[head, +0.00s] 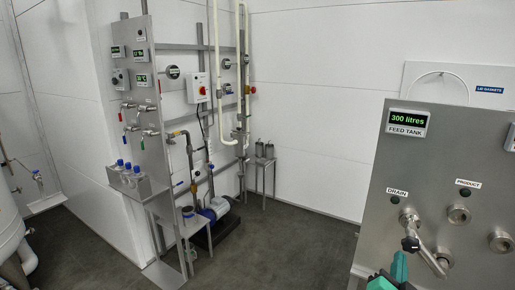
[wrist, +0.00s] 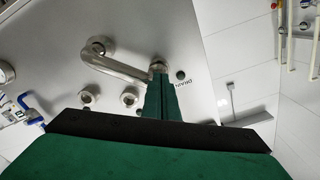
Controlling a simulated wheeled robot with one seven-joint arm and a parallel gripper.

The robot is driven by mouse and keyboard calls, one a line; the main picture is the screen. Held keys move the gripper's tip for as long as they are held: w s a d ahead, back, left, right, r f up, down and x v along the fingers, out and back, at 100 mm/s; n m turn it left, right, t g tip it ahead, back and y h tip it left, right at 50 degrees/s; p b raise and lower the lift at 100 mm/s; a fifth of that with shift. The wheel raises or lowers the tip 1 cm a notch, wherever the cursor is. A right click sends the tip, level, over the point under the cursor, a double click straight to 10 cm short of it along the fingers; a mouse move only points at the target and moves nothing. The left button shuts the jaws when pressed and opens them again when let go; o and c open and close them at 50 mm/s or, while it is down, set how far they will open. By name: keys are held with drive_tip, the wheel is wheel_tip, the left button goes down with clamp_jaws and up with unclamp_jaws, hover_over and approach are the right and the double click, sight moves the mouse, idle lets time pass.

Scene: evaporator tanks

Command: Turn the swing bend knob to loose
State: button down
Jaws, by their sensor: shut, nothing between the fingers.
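The steel swing bend (head: 427,256) is a bent pipe on the feed tank panel (head: 442,160). Its upper end is below the DRAIN label (head: 398,191), and it runs down and right. A black knob (head: 411,243) shows near its upper end in the head view. My gripper (head: 399,258) is teal and close below the knob; I cannot tell whether they touch. In the wrist view my gripper (wrist: 161,78) has its fingers together, pointing at the end of the swing bend (wrist: 120,68) near the DRAIN label (wrist: 184,85). The knob is not clear there, probably hidden by the fingers.
Open steel ports (head: 459,214) sit to the right of the bend on the panel. The display (head: 407,121) reads 300 litres. A control panel (head: 140,130) with valves and a pump (head: 213,207) stand at left. The floor between is clear.

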drive_tip(key=shift+w+d, duration=0.1)
drive_tip(key=shift+w, duration=0.3)
drive_tip(key=shift+w, duration=0.1)
drive_tip(key=shift+d+r, duration=0.15)
drive_tip(key=shift+r, duration=0.05)
idle(0.5)
drive_tip(key=shift+d+f, duration=0.1)
drive_tip(key=shift+d, duration=0.05)
idle(0.3)
drive_tip(key=shift+s+d, duration=0.1)
drive_tip(key=shift+s, duration=0.2)
drive_tip(key=v, duration=0.6)
drive_tip(key=shift+w+a+f, duration=0.2)
drive_tip(key=shift+a+f, duration=0.05)
drive_tip(key=shift+f, duration=0.15)
